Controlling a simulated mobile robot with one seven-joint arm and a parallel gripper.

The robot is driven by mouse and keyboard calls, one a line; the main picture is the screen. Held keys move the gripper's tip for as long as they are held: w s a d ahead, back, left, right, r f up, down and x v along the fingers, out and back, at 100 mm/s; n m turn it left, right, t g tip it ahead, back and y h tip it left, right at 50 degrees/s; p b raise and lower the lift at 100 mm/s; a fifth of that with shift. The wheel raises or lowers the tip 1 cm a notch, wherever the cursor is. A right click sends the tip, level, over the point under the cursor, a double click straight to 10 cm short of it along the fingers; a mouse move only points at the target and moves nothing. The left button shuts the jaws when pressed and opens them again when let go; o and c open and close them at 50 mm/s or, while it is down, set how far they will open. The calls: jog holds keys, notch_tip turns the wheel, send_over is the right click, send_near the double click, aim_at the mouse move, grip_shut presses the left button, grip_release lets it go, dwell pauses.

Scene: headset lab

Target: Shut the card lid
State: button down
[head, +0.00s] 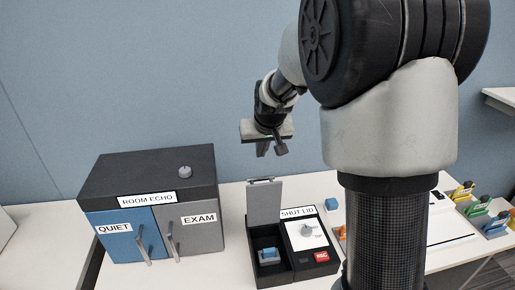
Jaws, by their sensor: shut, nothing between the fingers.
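The card lid (264,201) is a grey panel standing upright, open, at the back of the left half of a black box (252,240). The box's right half has a white panel (305,234) with a dial, a "SHUT LID" label and a red "REC" button (321,256). My gripper (271,152) is shut and empty, pointing down. It appears above the lid in the picture, apart from it; the depth gap is hard to tell.
A dark cabinet (148,170) labelled "ROOM ECHO" stands left of the box, with a blue "QUIET" door (128,238) and a grey "EXAM" door (192,234). Coloured cards in holders (480,206) stand far right. My arm hides part of the table.

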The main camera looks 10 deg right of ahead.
notch_tip(320, 180, down, 7)
jog(key=shift+f+p, duration=0.1)
jog(key=shift+p, duration=0.35)
jog(key=shift+f+b, duration=0.15)
jog(key=shift+b, duration=0.35)
